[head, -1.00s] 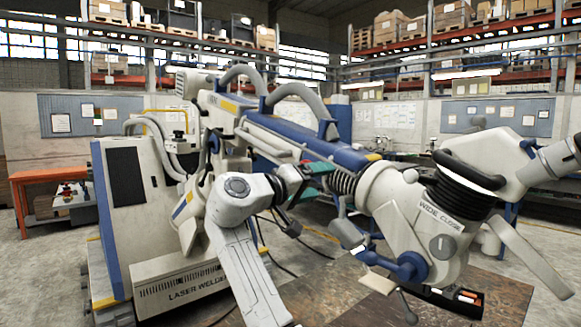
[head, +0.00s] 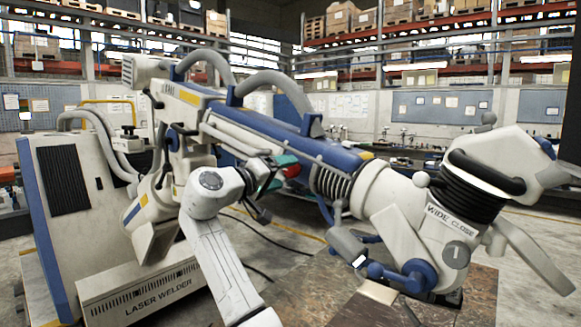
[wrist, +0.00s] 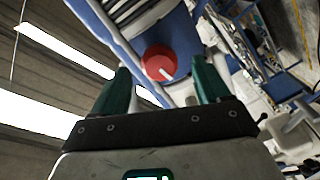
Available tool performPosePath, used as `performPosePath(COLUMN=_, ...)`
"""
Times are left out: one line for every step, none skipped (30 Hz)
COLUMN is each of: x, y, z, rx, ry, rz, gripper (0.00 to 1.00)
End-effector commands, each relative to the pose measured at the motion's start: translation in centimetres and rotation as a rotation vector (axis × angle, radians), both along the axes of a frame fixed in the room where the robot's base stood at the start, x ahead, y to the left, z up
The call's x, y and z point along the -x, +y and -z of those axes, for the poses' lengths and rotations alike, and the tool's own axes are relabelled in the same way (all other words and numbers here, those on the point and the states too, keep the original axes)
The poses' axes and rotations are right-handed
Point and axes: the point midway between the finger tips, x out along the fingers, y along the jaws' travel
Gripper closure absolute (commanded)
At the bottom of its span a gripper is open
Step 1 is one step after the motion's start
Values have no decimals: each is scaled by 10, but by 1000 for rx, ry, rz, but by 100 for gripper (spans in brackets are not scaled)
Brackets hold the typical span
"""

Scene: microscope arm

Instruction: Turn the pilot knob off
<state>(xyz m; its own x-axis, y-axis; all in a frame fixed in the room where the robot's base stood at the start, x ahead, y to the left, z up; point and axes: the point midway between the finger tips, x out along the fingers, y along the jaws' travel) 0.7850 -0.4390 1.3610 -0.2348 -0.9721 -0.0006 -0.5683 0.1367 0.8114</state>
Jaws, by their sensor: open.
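The pilot knob is a red round knob (wrist: 158,60) with a white pointer mark, set on the white and blue microscope arm. In the wrist view its pointer is toward the lower right. My gripper (wrist: 164,78) is open, with its green fingers on either side of the knob in that picture. I cannot tell whether a finger touches it. In the head view my gripper (head: 277,172) is beside the arm's underside, and a small part of the red knob (head: 292,171) shows by the fingers. The pointer is not visible there.
The laser welder cabinet (head: 75,190) stands at the left. The microscope arm's large head (head: 455,215), marked "WIDE CLOSE", hangs at the right. Cables lie on the floor below. Shelves with boxes (head: 340,18) line the back wall.

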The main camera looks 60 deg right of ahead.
Motion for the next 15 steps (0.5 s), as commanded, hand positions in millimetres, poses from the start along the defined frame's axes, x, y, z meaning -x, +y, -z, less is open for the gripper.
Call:
performPosePath(x=3, y=-9, z=-2, rx=-1, ry=3, rz=2, gripper=24)
performPosePath(x=4, y=-14, z=-2, rx=0, ry=3, rz=3, gripper=24)
performPosePath(x=5, y=-20, z=-2, rx=-1, ry=3, rz=2, gripper=24)
performPosePath(x=6, y=-23, z=-2, rx=0, ry=2, rz=1, gripper=24)
performPosePath(x=7, y=-27, z=-2, rx=0, ry=2, rz=0, gripper=24)
performPosePath(x=8, y=-31, z=-2, rx=-1, ry=1, rz=1, gripper=24)
performPosePath(x=8, y=-34, z=-1, rx=-1, ry=2, rz=1, gripper=24)
performPosePath(x=9, y=-37, z=-1, rx=0, ry=2, rz=0, gripper=24)
performPosePath(x=9, y=-39, z=-1, rx=0, ry=2, rz=-1, gripper=24)
performPosePath(x=9, y=-41, z=-1, rx=0, ry=2, rz=-1, gripper=24)
performPosePath(x=10, y=-42, z=-1, rx=0, ry=2, rz=-1, gripper=24)
performPosePath(x=10, y=-43, z=0, rx=1, ry=2, rz=-2, gripper=24)
performPosePath(x=10, y=-44, z=0, rx=1, ry=1, rz=-2, gripper=24)
performPosePath(x=10, y=-44, z=0, rx=1, ry=1, rz=-2, gripper=24)
performPosePath(x=10, y=-44, z=0, rx=1, ry=1, rz=-2, gripper=24)
